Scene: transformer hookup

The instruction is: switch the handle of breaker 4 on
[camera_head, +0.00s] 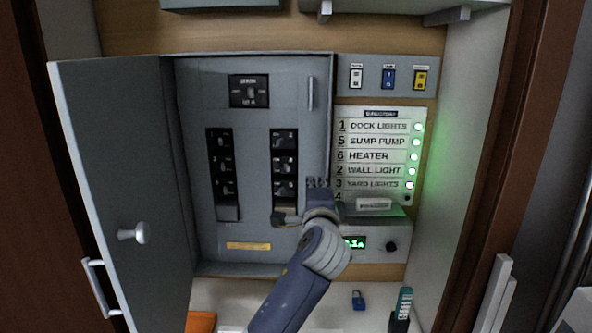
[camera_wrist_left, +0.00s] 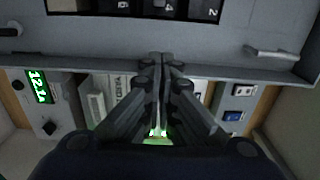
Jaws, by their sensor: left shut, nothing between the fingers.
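The breaker panel (camera_head: 250,120) has two dark columns of breakers. Breaker 4 (camera_head: 284,163) is the middle one of the right column, between 2 and 6. Its number also shows at the top of the left wrist view (camera_wrist_left: 168,6), but its handle position is too small to tell. My left gripper (camera_head: 318,183) is shut and empty, in front of the panel's right edge, to the right of and slightly below breaker 4. In the left wrist view its fingertips (camera_wrist_left: 158,58) are together, apart from the breakers. My right gripper is not in view.
The panel door (camera_head: 120,170) stands open at left. The label board (camera_head: 375,150) has several lit green lamps; the lamp by row 4 (camera_head: 407,198) looks dark. A meter box (camera_head: 365,243) sits below it, partly behind my arm. Three switches (camera_head: 388,78) are above.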

